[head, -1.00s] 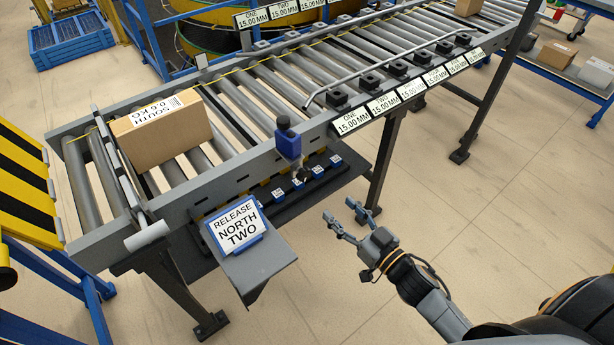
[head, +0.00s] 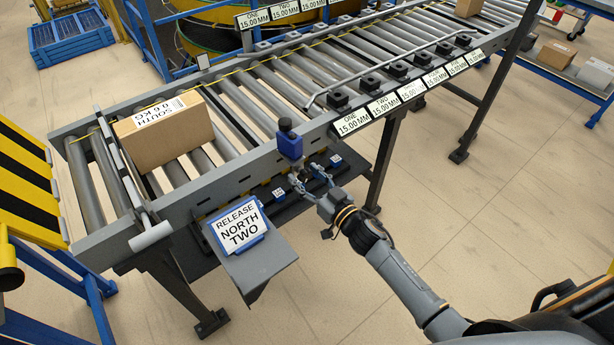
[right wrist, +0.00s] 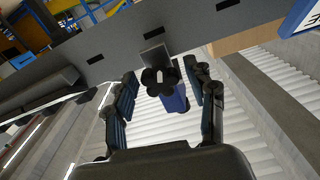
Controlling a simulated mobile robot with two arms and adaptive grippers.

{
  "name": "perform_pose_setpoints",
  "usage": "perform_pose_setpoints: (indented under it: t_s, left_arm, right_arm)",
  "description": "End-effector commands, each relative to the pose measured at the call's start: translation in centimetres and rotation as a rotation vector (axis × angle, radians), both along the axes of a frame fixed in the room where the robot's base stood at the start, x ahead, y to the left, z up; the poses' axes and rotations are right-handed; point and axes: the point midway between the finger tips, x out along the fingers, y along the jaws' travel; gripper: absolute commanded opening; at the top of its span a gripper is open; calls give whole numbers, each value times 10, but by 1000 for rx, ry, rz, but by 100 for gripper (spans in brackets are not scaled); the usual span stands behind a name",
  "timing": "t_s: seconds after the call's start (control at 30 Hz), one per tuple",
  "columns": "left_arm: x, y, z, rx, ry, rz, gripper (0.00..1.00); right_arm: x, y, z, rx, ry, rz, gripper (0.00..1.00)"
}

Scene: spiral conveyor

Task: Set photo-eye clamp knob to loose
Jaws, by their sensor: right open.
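The photo-eye (head: 290,143) is a blue block with a dark top on the side rail of the conveyor. Its black lobed clamp knob (right wrist: 158,80) shows in the right wrist view, with the blue body (right wrist: 176,100) beside it. My right gripper (head: 303,180) is just below the photo-eye in the head view. In the right wrist view the gripper (right wrist: 162,88) is open, with one finger on each side of the knob and visible gaps between. In the head view the knob is hard to make out behind the fingers. My left gripper is not in view.
A sign reading RELEASE NORTH TWO (head: 238,226) stands on a grey bracket left of the gripper. Small blue labelled blocks (head: 278,193) sit on a dark shelf under the rail. A cardboard box (head: 165,137) rests on the rollers.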

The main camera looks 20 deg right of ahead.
Motion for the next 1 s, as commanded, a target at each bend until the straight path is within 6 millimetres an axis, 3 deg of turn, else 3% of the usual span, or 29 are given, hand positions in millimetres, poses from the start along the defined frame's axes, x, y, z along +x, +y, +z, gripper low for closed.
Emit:
perform_pose_setpoints:
  t_s: [0.17, 0.4, 0.47, 0.77, 1.0]
  left_arm:
    - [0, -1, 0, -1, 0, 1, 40]
    - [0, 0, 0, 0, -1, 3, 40]
    - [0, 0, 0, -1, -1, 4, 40]
    - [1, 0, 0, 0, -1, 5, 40]
    - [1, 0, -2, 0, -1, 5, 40]
  right_arm:
    - [0, 0, 0, 0, 0, 0, 55]
    - [0, 0, 0, 0, 0, 0, 9]
    - [0, 0, 0, 0, 0, 0, 1]
    - [0, 0, 0, -37, -13, 0, 0]
    - [0, 0, 0, -166, -60, 0, 0]
